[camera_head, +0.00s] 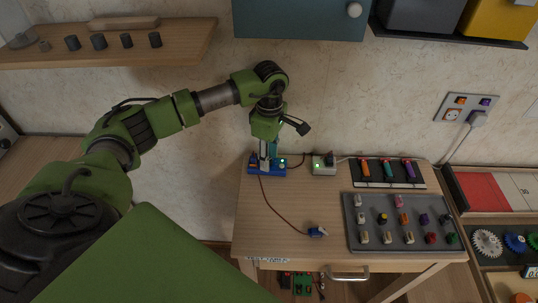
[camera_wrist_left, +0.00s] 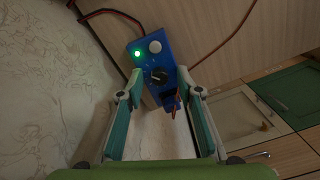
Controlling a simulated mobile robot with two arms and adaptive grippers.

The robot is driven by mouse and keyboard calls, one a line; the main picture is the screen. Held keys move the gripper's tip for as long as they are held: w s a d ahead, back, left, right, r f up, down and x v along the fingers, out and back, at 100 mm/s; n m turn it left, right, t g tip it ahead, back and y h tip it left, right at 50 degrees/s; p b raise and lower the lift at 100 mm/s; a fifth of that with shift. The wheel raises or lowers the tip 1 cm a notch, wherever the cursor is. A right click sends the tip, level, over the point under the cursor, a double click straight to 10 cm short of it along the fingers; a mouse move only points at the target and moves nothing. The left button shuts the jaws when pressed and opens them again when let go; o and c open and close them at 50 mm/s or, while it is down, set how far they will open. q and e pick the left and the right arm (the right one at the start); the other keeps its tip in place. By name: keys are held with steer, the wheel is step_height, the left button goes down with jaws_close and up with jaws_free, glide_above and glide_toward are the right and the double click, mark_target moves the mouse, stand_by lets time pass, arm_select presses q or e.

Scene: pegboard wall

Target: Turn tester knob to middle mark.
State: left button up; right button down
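The blue tester (camera_head: 266,172) sits at the far left of the wooden table. In the left wrist view the tester (camera_wrist_left: 149,64) shows a lit green light (camera_wrist_left: 137,53), a round white part (camera_wrist_left: 155,46) and a black knob (camera_wrist_left: 158,77). The knob's pointer direction is too small to tell for sure. My left gripper (camera_head: 268,153) points down over the tester. In the wrist view its two fingers (camera_wrist_left: 160,91) are apart, one on each side of the knob, with nothing visibly held. Contact with the knob cannot be told. My right gripper is not in view.
A cable runs from the tester to a small blue plug (camera_head: 317,232) on the table. A grey tray (camera_head: 375,240) with several small parts lies at right. The table's front-left area is clear.

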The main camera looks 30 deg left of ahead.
arm_select(q)
steer(key=c, duration=0.8)
jaws_close()
steer(key=shift+n, duration=0.4)
steer(key=n+b, duration=0.1)
steer(key=n, duration=0.2)
steer(key=shift+a+f, duration=0.1)
steer(key=n+b, duration=0.1)
steer(key=n, duration=0.3)
steer(key=shift+n, duration=0.4)
steer(key=o, duration=0.8)
jaws_free()
